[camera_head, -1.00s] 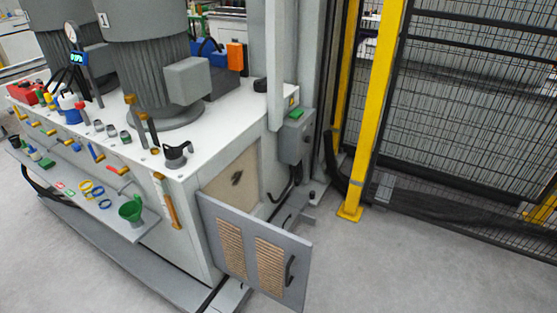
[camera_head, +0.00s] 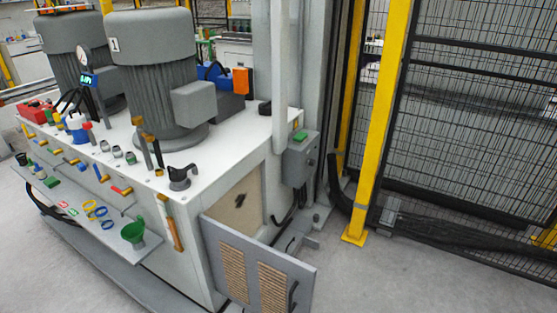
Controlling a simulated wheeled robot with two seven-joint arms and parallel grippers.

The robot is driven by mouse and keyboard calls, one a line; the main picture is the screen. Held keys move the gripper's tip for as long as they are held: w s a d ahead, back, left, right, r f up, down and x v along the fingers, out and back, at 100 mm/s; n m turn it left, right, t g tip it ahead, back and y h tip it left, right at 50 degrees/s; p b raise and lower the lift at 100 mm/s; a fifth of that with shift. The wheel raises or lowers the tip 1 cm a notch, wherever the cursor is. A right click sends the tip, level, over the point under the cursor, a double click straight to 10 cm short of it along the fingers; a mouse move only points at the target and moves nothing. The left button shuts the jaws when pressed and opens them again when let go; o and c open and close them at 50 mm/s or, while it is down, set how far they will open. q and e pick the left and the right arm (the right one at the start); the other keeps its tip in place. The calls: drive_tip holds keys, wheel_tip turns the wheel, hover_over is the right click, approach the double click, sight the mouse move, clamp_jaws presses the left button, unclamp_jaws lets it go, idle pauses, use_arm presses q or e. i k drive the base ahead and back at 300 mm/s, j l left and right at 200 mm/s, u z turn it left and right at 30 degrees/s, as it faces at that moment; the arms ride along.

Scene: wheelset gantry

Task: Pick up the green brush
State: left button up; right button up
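I cannot make out a green brush for certain. A green funnel-shaped thing (camera_head: 134,231) stands at the near end of the narrow shelf on the machine's front. A small green item (camera_head: 52,182) lies farther left on that shelf; its shape is too small to tell. A long tool with an orange-yellow handle (camera_head: 173,232) is upright against the machine's near corner. Neither of my grippers is in view.
The white machine top (camera_head: 225,137) carries two large grey motors (camera_head: 152,75) and several small tools. A grey vented door (camera_head: 255,268) stands open into the floor space. A yellow post (camera_head: 378,130) and black mesh fence (camera_head: 470,130) close the right. Grey floor at lower right is clear.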

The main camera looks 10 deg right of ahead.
sight(301, 138)
drive_tip(key=u, duration=0.2)
drive_tip(key=i+l+u, duration=0.1)
drive_tip(key=l+u, duration=0.2)
drive_tip(key=i+l+u, duration=0.1)
drive_tip(key=l+u, duration=0.55)
drive_tip(key=i+j, duration=0.05)
